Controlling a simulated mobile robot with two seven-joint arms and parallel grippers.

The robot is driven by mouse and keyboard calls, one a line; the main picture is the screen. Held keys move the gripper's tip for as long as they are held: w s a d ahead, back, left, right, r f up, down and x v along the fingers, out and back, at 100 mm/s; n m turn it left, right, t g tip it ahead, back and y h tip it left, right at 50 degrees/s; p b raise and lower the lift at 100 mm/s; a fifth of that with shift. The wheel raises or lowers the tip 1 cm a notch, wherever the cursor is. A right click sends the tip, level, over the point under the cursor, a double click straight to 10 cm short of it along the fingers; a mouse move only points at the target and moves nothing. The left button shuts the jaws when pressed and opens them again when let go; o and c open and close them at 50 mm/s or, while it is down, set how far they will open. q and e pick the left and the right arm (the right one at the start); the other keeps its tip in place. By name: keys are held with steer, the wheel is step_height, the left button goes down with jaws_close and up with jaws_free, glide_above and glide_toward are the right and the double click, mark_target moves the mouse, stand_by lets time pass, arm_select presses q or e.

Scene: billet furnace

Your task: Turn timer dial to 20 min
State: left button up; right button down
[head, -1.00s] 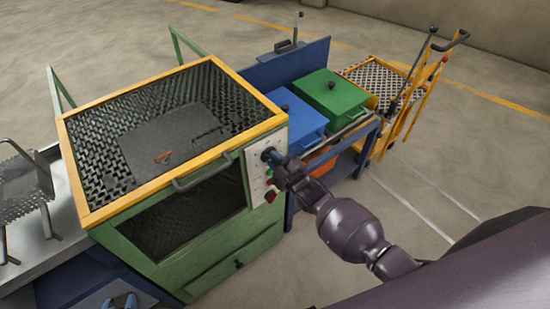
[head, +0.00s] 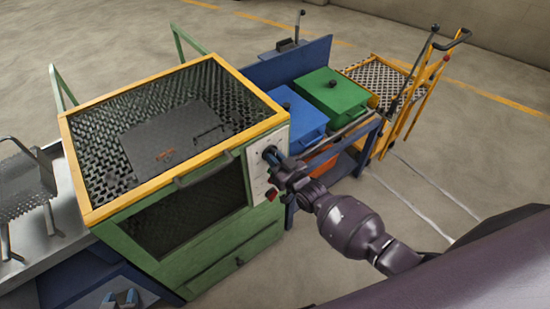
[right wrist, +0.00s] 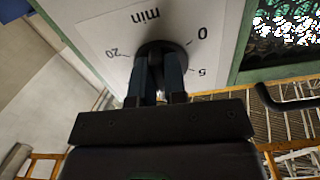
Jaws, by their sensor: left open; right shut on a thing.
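The green furnace (head: 205,258) with a yellow-framed mesh top stands at the left centre in the head view. Its pale control panel (head: 262,178) carries the timer dial. In the right wrist view the black dial (right wrist: 160,47) sits on the panel, with marks 0, 5 and 20 and the word "min" visible upside down. My right gripper (head: 272,157) is shut on the dial, with its two dark fingers (right wrist: 160,75) on either side. The fingers cover much of the dial, so I cannot tell its setting.
A red control (head: 271,193) sits on the panel below my right gripper. A blue box (head: 297,112) and a green box (head: 334,92) stand beyond the furnace. A yellow trolley (head: 402,100) is at the back right. The floor at right is open.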

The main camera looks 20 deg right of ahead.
steer(key=m, duration=0.4)
steer(key=shift+a+m, duration=0.1)
steer(key=shift+m, duration=0.2)
steer(key=m+b, duration=0.1)
steer(key=m, duration=0.4)
steer(key=shift+s+a+b, duration=0.1)
steer(key=shift+b, duration=0.3)
steer(key=m+b, duration=0.1)
steer(key=m, duration=0.3)
steer(key=m+b, duration=0.1)
steer(key=m, duration=0.2)
steer(key=shift+m+b, duration=0.3)
steer(key=shift+r+m+b, duration=0.1)
steer(key=shift+m+b, duration=0.2)
steer(key=shift+m, duration=0.6)
steer(key=shift+m+b, duration=0.4)
steer(key=shift+m, duration=0.8)
steer(key=shift+r+m, duration=0.15)
steer(key=shift+m, duration=0.55)
arm_select(q)
step_height(320, 180, down, 6)
steer(key=shift+s+d+f+b, duration=0.15)
steer(key=shift+s+f+b, duration=0.05)
steer(key=shift+b, duration=0.1)
arm_select(e)
steer(key=shift+r+m, duration=0.1)
steer(key=shift+m, duration=0.2)
